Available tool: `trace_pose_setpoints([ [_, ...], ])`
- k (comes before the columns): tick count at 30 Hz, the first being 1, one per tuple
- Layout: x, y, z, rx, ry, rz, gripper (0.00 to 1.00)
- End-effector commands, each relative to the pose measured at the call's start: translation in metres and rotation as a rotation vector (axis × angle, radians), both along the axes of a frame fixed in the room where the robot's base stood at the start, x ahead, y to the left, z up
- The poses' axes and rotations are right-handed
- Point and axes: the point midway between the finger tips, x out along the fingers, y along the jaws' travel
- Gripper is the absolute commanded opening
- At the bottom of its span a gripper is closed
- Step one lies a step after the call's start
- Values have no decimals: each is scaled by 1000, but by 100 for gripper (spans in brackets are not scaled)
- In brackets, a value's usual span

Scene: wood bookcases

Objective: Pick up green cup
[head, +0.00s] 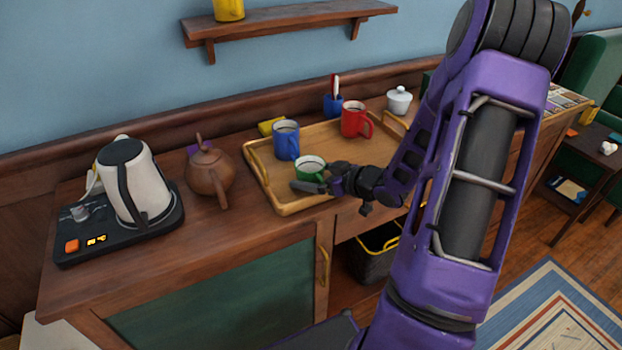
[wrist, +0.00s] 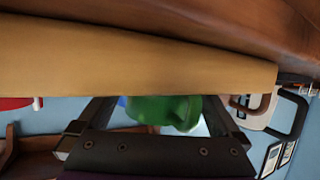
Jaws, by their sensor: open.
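The green cup (head: 309,173) stands upright near the front of the wooden tray (head: 258,182), with its pale inside showing. My gripper (head: 323,180) is open and empty, low at the tray's front edge, close to the cup. In the head view its fingers overlap the cup's front and right side. In the wrist view the green cup (wrist: 166,111) shows between the two spread fingers (wrist: 160,108), and the tray's rim (wrist: 130,60) covers much of its body. I cannot tell whether a finger touches it.
On the tray, a blue mug (head: 286,141) stands behind the green cup and a red mug (head: 353,120) stands at the back right. A brown teapot (head: 208,174) and a kettle (head: 135,180) stand to the left. A white lidded pot (head: 398,100) is at the far right.

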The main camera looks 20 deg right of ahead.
Motion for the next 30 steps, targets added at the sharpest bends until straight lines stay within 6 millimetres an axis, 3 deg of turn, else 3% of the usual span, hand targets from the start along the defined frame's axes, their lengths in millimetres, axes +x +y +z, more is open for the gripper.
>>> trace_pose_setpoints([
  [7, 3, 1, -1, -1, 0, -2, 98],
  [20, 2, 1, -1, 0, 0, -1, 21],
  [26, 2, 1, 0, 0, -1, -1, 19],
  [30, 3, 1, 11, -2, -2, 0, 19],
])
